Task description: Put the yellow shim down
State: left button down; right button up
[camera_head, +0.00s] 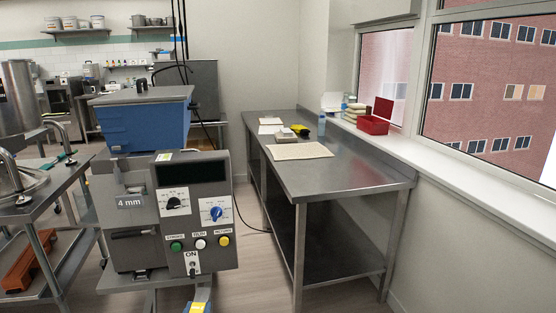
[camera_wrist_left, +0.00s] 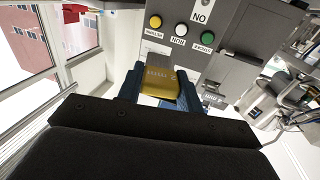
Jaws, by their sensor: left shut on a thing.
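The yellow shim (camera_wrist_left: 158,82) is between the blue fingers of my left gripper (camera_wrist_left: 160,88) in the left wrist view, and the gripper is shut on it. Printing on the shim is too small to read surely. In the head view the shim (camera_head: 196,307) shows at the bottom edge, cut off by the frame, in front of and below the depositor's control panel. The depositor (camera_head: 150,215) is a grey machine with a blue hopper (camera_head: 150,125) and a "4 mm" plate (camera_head: 130,202). My right gripper is not in view.
A steel table (camera_head: 350,172) stands along the window wall. It carries a beige sheet (camera_head: 300,151), a yellow-and-black item (camera_head: 301,130) and a blue bottle (camera_head: 322,124). A red box (camera_head: 374,122) sits on the sill. Another steel table with a pot stands left. The table's near end is clear.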

pick_arm(q)
jog(key=shift+s+d+f+p, duration=0.15)
jog(key=shift+s+f+p, duration=0.15)
jog(key=shift+s+f, duration=0.35)
jog(key=shift+s+d+f+p, duration=0.15)
jog(key=shift+s+f+p, duration=0.1)
jog(key=shift+s+f, duration=0.3)
jog(key=shift+r, duration=0.1)
